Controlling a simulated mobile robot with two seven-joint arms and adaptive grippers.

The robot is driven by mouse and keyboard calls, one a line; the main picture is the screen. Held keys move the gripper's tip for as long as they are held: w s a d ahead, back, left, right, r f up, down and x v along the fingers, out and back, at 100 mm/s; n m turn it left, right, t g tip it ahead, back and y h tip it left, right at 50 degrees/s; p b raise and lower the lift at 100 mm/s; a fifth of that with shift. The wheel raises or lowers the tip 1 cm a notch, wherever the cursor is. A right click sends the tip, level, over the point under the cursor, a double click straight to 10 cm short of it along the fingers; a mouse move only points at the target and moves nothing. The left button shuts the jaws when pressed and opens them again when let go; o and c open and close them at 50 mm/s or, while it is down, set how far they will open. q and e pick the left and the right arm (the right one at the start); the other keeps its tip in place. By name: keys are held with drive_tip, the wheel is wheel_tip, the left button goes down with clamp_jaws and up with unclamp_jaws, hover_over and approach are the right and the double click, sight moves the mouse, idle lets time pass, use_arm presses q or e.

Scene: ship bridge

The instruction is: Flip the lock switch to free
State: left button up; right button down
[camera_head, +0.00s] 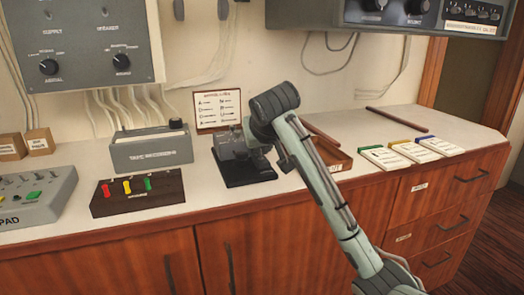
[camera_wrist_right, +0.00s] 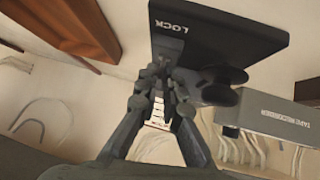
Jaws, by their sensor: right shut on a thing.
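A black device on a dark base (camera_head: 250,174) stands on the counter, just left of my right arm. In the right wrist view its base (camera_wrist_right: 225,32) carries the white word LOCK, and a dark round knob (camera_wrist_right: 224,97) sticks out beside my fingers. My right gripper (camera_wrist_right: 163,72) is at the device by the LOCK lettering, its fingers closed in on a small part there. The fingers hide that part, so I cannot tell which way the switch stands. In the head view the gripper is partly hidden by my wrist. My left gripper is in neither view.
Left of the device are a grey tape recorder (camera_head: 152,150) and a box with coloured levers (camera_head: 137,193). A small sign (camera_head: 217,110) stands behind it. A brown tray (camera_head: 333,156) and several booklets (camera_head: 385,158) lie to the right. Grey panels hang above.

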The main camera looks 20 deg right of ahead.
drive_tip(key=shift+w+g, duration=0.2)
drive_tip(key=shift+g, duration=0.3)
drive_tip(key=c, duration=2)
unclamp_jaws()
drive_tip(key=shift+w, duration=0.1)
